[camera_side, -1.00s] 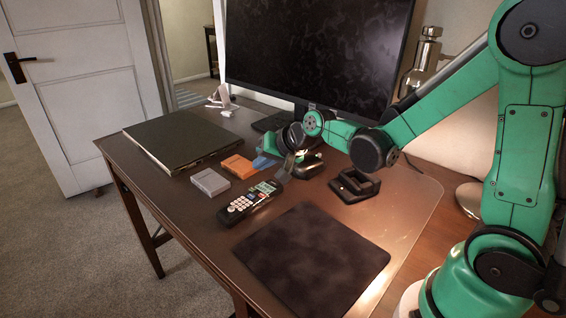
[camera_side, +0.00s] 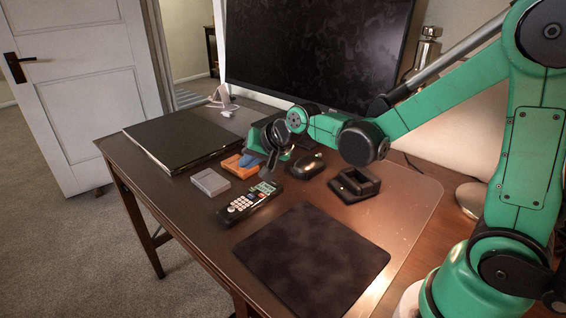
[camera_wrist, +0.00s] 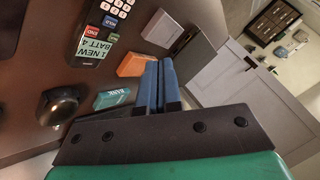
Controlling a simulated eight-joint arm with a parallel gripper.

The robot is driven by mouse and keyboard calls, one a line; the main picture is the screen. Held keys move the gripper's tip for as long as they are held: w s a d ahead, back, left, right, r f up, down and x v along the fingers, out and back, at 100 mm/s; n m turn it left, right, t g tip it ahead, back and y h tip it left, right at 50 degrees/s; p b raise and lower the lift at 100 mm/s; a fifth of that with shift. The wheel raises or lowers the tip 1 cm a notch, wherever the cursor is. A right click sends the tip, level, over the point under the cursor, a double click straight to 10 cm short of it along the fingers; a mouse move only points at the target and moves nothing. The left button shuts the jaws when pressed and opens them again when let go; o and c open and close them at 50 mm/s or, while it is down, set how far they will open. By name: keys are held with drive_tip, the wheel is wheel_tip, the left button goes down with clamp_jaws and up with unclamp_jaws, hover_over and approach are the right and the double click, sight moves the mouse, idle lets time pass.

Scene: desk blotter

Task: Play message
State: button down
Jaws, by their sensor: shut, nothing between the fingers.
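A black handset (camera_side: 250,202) with a pale keypad and coloured buttons lies on the desk, left of the dark mat. In the wrist view the handset (camera_wrist: 105,32) is at the top left, partly cut off, with red END and green labels and a display whose text seems to read "1 NEW BATT 4". My gripper (camera_side: 249,161) is above the desk, beyond the handset and by the orange box. In the wrist view my gripper (camera_wrist: 160,64) has its blue fingers together with nothing between them, apart from the handset.
An orange box (camera_wrist: 133,64), a grey box (camera_side: 210,181) and a teal labelled item (camera_wrist: 112,98) lie near my gripper. A black mouse (camera_side: 306,166) and a black cradle (camera_side: 355,185) sit to the right. A dark mat (camera_side: 312,259) is in front; a closed laptop-like slab (camera_side: 178,141) lies left.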

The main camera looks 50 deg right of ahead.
wheel_tip(320, 180, up, 2)
drive_tip(key=r, duration=0.1)
hover_over(234, 212)
drive_tip(key=shift+f, duration=0.25)
drive_tip(key=shift+f, duration=0.15)
drive_tip(key=shift+f, duration=4.25)
drive_tip(key=shift+f, duration=0.1)
drive_tip(key=shift+f, duration=0.35)
drive_tip(key=shift+f, duration=0.3)
drive_tip(key=shift+r, duration=0.75)
